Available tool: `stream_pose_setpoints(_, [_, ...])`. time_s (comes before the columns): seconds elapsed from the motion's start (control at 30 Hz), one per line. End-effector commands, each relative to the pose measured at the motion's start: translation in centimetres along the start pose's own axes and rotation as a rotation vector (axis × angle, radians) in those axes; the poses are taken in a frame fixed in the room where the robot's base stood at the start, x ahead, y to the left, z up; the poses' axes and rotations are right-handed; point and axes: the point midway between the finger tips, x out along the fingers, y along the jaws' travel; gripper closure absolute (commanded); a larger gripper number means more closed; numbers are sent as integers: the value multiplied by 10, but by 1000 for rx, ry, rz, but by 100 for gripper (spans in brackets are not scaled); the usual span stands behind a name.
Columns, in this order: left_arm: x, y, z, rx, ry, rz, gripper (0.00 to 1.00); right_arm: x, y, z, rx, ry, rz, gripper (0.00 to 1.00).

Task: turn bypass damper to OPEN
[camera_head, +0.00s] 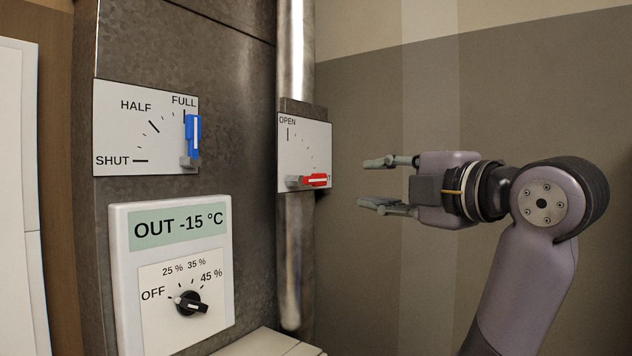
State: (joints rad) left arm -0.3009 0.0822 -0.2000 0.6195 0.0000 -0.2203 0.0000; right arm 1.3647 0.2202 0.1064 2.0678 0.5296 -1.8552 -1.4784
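The bypass damper is a red handle (315,180) on a white plate (304,150) fixed to the round metal duct. The handle lies level, pointing right, and covers most of the lower right label, of which only a last letter shows. The OPEN mark is at the plate's upper left, above the handle's grey pivot. My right gripper (373,182) is to the right of the handle, at about its height in the picture and apart from it. Its fingers point left, spread open with nothing between them. My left gripper is not in view.
A blue lever (193,138) stands upright near FULL on another plate (150,125) at left. Below it is a panel (119,270) reading OUT -15 °C with a black knob (190,303). A pale box top (265,343) is at the bottom. Open space surrounds my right gripper.

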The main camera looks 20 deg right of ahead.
Motion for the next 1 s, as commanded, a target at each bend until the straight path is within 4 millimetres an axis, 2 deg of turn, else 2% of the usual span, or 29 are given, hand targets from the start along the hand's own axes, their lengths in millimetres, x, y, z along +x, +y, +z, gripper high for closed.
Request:
stream_pose_setpoints(0.17, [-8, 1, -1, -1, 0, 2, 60, 27, 0, -1, 4, 4, -7, 67])
stream_pose_setpoints(0.7, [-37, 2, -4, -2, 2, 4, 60, 141, 0, -1, 6, 3, -6, 67])
stream_pose_setpoints(0.83, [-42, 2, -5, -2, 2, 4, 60, 158, 0, 0, 5, 1, -4, 67])
stream_pose_setpoints(1.0, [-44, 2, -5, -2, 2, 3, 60, 169, -1, -1, 3, 1, -3, 67])
